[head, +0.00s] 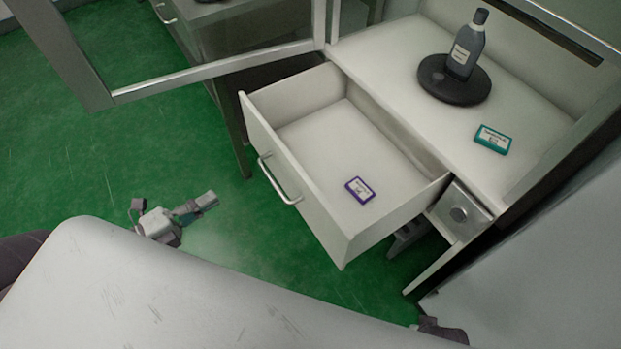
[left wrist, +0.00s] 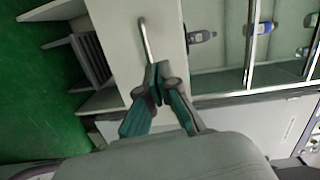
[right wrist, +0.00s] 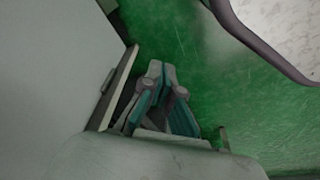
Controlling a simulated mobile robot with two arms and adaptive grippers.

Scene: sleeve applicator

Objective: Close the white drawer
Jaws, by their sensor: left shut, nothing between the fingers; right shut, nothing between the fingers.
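The white drawer (head: 318,226) is pulled out from the cabinet in the head view, its inside open to view. Its metal bar handle (head: 279,182) is on the front panel. A small purple-edged box (head: 360,190) lies on the drawer floor. My left gripper (head: 212,200) is shut and empty, left of the drawer front, with a gap to the handle. In the left wrist view its closed fingertips (left wrist: 155,72) line up with the end of the handle (left wrist: 147,40). My right gripper (right wrist: 160,68) is shut and empty in the right wrist view, beside a pale panel edge.
A dark bottle (head: 465,45) stands on a round black base (head: 454,82) on the cabinet top. A teal box (head: 492,140) lies nearby. An open glass-paned door (head: 215,70) extends left above the drawer. Green floor (head: 110,140) is clear left of the drawer.

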